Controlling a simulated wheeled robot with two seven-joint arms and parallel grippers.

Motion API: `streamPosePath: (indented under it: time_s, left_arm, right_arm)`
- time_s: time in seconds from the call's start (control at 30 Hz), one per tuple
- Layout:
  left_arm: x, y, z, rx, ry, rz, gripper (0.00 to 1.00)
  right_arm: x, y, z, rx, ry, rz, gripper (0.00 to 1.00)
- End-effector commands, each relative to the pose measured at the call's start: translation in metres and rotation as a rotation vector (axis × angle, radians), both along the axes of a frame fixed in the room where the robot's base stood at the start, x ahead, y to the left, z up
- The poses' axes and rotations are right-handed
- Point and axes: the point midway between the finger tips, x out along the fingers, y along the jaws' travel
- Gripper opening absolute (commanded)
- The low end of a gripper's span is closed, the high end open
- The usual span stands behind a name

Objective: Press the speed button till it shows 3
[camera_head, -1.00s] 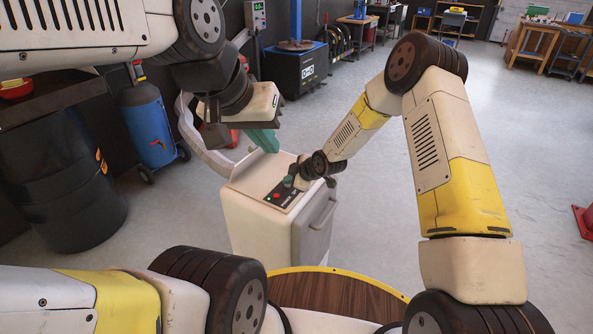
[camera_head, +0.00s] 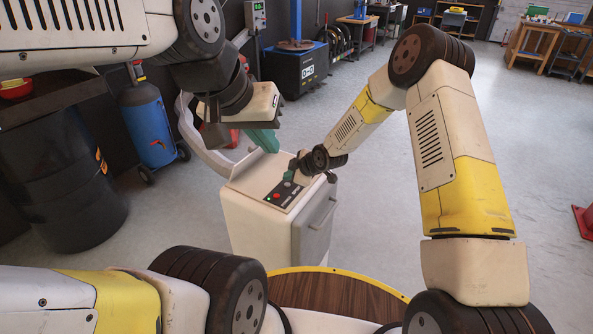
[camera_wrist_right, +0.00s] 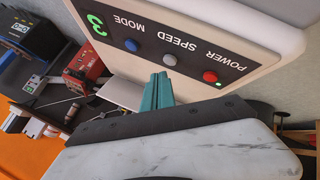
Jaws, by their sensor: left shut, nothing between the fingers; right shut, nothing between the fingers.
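The control panel (camera_wrist_right: 150,48) is a black strip on a cream cabinet (camera_head: 262,225). In the right wrist view it appears upside down, with a red POWER button (camera_wrist_right: 210,76), a grey SPEED button (camera_wrist_right: 169,59) and a blue MODE button (camera_wrist_right: 131,45). A green digit (camera_wrist_right: 95,23) at its end looks like a 3. My right gripper (camera_head: 291,173) is shut and empty; its teal fingertips (camera_wrist_right: 160,78) are close to the SPEED button, seemingly just apart from it. My left gripper (camera_head: 265,142) is shut and empty above the cabinet's far edge.
A round wooden top (camera_head: 335,290) with a yellow rim is in front of the cabinet. A blue cylinder (camera_head: 148,125) on wheels and a dark drum (camera_head: 60,180) stand at the left. The floor right of the cabinet is open.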

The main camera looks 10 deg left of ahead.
Motion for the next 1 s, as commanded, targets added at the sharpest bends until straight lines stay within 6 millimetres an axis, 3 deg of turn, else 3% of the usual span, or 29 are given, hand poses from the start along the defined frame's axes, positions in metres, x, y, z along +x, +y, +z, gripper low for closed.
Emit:
streamPosePath:
  time_s: [0.43, 1.0]
  left_arm:
    - [0.000, 0.000, 0.000, 0.000, 0.000, 0.000, 0.00]
    - [0.000, 0.000, 0.000, 0.000, 0.000, 0.000, 0.00]
  right_arm:
    - [0.001, 0.000, 0.043, 0.000, -0.002, -0.001, 0.00]
    - [0.000, 0.000, 0.047, 0.000, -0.001, -0.001, 0.00]
